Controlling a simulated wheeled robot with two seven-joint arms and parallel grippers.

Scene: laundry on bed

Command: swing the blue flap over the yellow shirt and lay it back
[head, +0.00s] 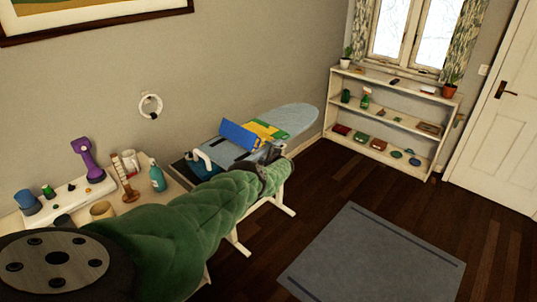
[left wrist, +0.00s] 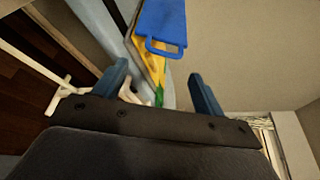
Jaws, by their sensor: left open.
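The blue flap (head: 238,135) stands tilted up at the near-left side of the yellow shirt (head: 267,128). The shirt, with green parts, lies on the pale blue ironing board (head: 294,117). In the left wrist view the flap (left wrist: 163,20) shows a looped handle at its near end, with the yellow shirt (left wrist: 150,64) partly behind it. My left gripper (head: 274,153) is at the board's near edge, beside the shirt. In the left wrist view its fingers (left wrist: 160,88) are spread, with nothing held between them and the flap's handle beyond them. My right gripper is out of view.
An iron (head: 204,163) stands at the board's left end. A side table at left holds a purple device (head: 87,160), a teal bottle (head: 157,176) and other items. A low shelf (head: 392,118) stands under the window. The floor around the grey rug (head: 375,258) is clear.

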